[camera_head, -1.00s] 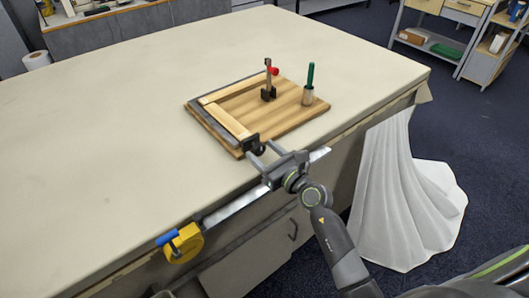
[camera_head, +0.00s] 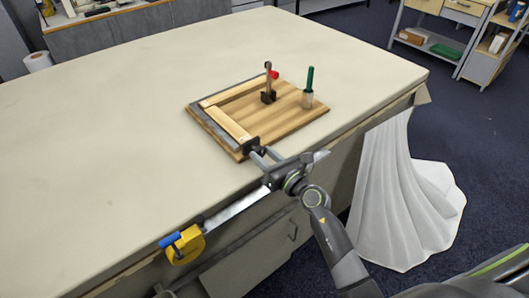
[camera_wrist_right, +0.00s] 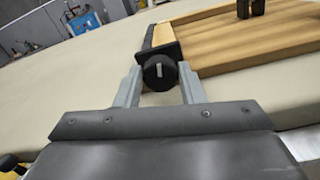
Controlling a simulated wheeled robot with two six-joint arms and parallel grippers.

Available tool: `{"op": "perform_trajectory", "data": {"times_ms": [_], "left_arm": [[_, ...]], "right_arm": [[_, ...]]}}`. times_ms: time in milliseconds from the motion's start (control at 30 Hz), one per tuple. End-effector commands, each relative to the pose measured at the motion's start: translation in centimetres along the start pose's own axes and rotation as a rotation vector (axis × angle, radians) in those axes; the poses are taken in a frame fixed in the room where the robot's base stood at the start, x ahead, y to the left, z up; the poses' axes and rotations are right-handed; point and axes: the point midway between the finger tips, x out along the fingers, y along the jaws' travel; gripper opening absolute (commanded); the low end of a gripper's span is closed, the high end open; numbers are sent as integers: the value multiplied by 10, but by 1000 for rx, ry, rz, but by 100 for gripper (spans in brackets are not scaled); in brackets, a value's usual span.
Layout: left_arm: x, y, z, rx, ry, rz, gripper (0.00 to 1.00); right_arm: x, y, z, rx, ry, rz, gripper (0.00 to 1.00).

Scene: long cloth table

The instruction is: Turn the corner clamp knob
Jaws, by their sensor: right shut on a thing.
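The corner clamp knob (camera_wrist_right: 160,73) is a round black knob with a pale mark on its face, at the near corner of the wooden board. My right gripper (camera_wrist_right: 158,78) has its two grey fingers on either side of the knob and is shut on it. In the head view my right gripper (camera_head: 264,158) reaches this corner from the front edge of the table. The wooden board (camera_head: 285,118) bears light wood strips (camera_head: 229,124) along two sides and a dark grey edge piece (camera_head: 214,130). My left gripper is in neither view.
On the board stand a black upright clamp with a red knob (camera_head: 273,74) and a green-handled tool in a holder (camera_head: 308,90). A yellow and blue tool (camera_head: 184,243) is at the table's front edge.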

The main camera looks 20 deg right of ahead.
Motion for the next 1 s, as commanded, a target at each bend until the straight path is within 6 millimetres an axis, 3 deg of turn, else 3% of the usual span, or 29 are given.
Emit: {"op": "perform_trajectory", "data": {"times_ms": [200,1000], "left_arm": [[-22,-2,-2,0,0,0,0],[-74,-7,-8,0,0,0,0]], "right_arm": [[0,0,4,203,2,-1,13],[0,-3,1,964,1,-2,13]]}}
